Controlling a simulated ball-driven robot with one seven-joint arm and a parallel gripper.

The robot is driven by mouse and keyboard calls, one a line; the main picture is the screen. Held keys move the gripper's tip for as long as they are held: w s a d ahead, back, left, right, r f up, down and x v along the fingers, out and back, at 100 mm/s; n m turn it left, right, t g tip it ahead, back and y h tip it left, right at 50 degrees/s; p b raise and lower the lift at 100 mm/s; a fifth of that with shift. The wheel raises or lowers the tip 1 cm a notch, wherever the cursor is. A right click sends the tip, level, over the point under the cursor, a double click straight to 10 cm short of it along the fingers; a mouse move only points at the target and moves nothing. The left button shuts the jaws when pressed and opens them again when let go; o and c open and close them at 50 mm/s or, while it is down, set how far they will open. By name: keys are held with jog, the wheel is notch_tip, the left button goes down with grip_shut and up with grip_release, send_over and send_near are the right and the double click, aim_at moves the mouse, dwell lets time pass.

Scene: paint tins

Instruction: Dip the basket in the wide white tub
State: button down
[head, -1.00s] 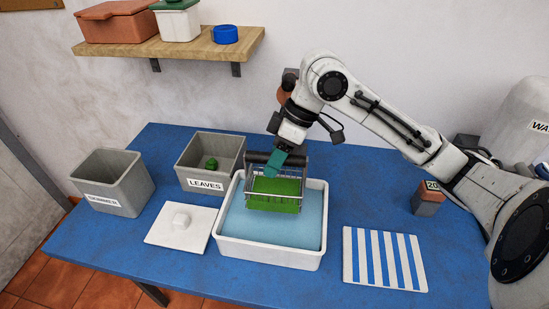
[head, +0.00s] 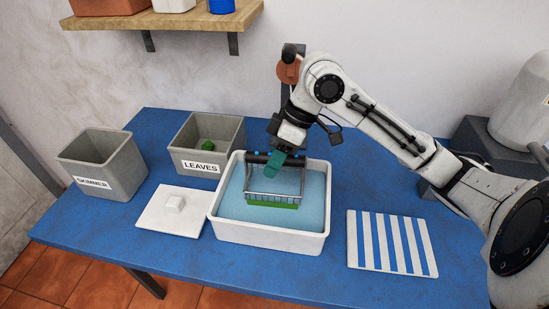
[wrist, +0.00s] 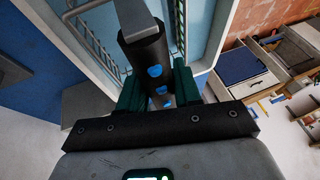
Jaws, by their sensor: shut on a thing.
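The wide white tub (head: 268,239) stands at the middle of the blue table and holds light blue liquid (head: 234,205). The wire basket (head: 296,180), with something green (head: 272,205) low in it, is inside the tub's rim. Its lower part seems to be in the liquid; how deep I cannot tell. My gripper (head: 281,161) is above the tub, its teal fingers shut on the basket's dark handle (head: 258,157). In the wrist view the handle (wrist: 146,50) lies between the fingers of my gripper (wrist: 159,88).
Two grey bins, marked SKIMMER (head: 118,172) and LEAVES (head: 183,157), stand left and behind. The LEAVES bin holds a green thing (head: 208,145). A white lid (head: 158,216) lies left of the tub, a striped mat (head: 372,243) right. A shelf (head: 170,26) hangs behind.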

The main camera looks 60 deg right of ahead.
aim_at(275, 192)
jog(key=shift+f+b, duration=1.35)
jog(key=shift+f, duration=0.55)
jog(key=shift+f, duration=0.2)
dwell(1.5)
notch_tip(275, 192, up, 13)
jog(key=p, duration=1.1)
jog(key=shift+r, duration=0.2)
jog(key=shift+r, duration=0.1)
dwell(1.2)
notch_tip(275, 192, up, 4)
jog(key=p, duration=0.4)
